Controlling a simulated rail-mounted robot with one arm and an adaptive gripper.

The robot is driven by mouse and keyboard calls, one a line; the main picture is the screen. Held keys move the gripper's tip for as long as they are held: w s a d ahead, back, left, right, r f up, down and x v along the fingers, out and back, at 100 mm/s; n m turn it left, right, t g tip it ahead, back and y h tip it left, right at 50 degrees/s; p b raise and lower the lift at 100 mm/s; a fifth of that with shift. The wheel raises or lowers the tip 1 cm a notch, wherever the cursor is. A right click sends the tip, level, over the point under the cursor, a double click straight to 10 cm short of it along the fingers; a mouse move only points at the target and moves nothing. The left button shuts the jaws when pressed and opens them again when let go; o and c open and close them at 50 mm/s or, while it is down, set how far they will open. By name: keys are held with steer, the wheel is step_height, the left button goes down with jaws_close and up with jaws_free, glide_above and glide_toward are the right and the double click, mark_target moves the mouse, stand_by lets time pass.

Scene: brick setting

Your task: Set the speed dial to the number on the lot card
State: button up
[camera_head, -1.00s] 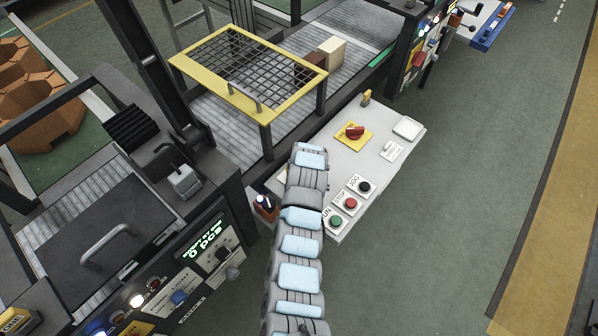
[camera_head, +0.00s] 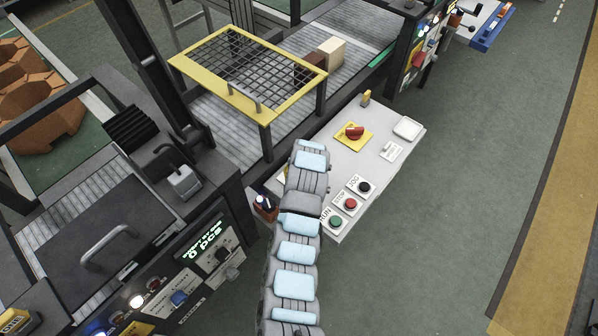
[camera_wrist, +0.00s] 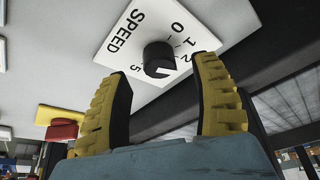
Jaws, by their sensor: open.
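The speed dial is a black knob (camera_wrist: 157,57) on a white plate (camera_wrist: 122,38) lettered SPEED, in the wrist view. The numbers 0, 1, 2 and 5 show around it; a pale mark is on the knob, but I cannot tell surely which number it points to. My gripper (camera_wrist: 162,70) is open, its two yellow ridged fingers on either side of the knob, apart from it as far as I can see. In the head view my arm hides the dial and gripper.
A conveyor with a yellow mesh guard (camera_head: 250,75) stands behind. Green floor lies free at the right.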

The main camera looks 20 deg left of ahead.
steer(key=shift+s+d+r, duration=0.1)
steer(key=shift+r, duration=0.5)
steer(key=v, duration=0.7)
steer(key=shift+s+d+r, duration=0.2)
steer(key=shift+s+r, duration=0.05)
steer(key=shift+r, duration=0.05)
